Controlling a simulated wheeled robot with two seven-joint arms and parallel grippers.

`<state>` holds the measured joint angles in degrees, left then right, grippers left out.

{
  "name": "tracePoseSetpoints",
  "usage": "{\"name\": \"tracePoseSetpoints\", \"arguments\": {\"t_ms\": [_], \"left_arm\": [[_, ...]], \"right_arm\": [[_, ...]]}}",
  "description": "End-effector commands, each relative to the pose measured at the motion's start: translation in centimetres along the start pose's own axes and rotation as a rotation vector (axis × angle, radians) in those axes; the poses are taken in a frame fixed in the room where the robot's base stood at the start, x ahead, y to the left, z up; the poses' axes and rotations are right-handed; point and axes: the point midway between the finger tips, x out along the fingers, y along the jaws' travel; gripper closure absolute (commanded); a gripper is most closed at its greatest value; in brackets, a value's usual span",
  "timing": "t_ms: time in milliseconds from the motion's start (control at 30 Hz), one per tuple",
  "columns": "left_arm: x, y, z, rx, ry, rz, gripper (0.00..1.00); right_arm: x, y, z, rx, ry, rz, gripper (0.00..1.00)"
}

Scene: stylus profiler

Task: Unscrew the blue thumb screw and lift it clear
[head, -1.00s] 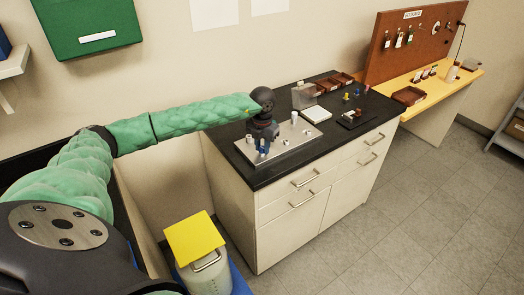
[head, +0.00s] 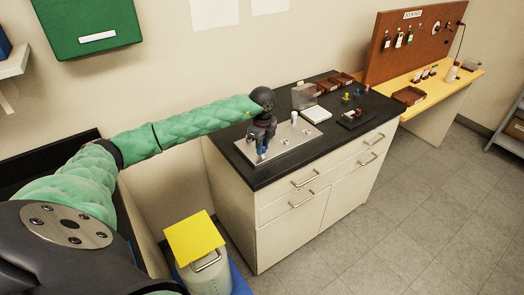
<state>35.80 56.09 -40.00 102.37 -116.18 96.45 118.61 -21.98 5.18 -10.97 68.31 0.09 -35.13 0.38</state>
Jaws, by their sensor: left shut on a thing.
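The blue thumb screw (head: 261,149) shows as a small blue patch at the lower end of my left gripper, over the front left part of a grey metal plate (head: 284,145). My left gripper (head: 261,143) points down and is shut on the blue thumb screw. The fingers partly cover the screw. I cannot tell at this size whether the screw still touches the plate. My right gripper is out of view.
A white post (head: 294,118) stands on the plate. A white block (head: 316,114), a clear-sided box (head: 304,96) and brown trays (head: 326,85) are further right on the black worktop (head: 290,170).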

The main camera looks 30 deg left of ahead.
Motion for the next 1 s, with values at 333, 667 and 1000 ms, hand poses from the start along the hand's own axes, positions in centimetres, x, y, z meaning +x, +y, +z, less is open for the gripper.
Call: {"name": "tracePoseSetpoints", "arguments": {"t_ms": [333, 667, 1000], "left_arm": [[0.16, 0.03, -0.05, -0.504, 0.001, 0.002, 1.00], [0.05, -0.02, 0.02, -0.779, 0.000, 0.000, 1.00], [0.02, -0.01, 0.03, -0.775, 0.000, -0.001, 0.63]], "right_arm": [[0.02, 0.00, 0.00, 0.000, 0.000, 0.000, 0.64], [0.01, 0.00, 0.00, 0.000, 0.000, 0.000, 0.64], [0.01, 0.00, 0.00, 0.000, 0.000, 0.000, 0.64]]}}
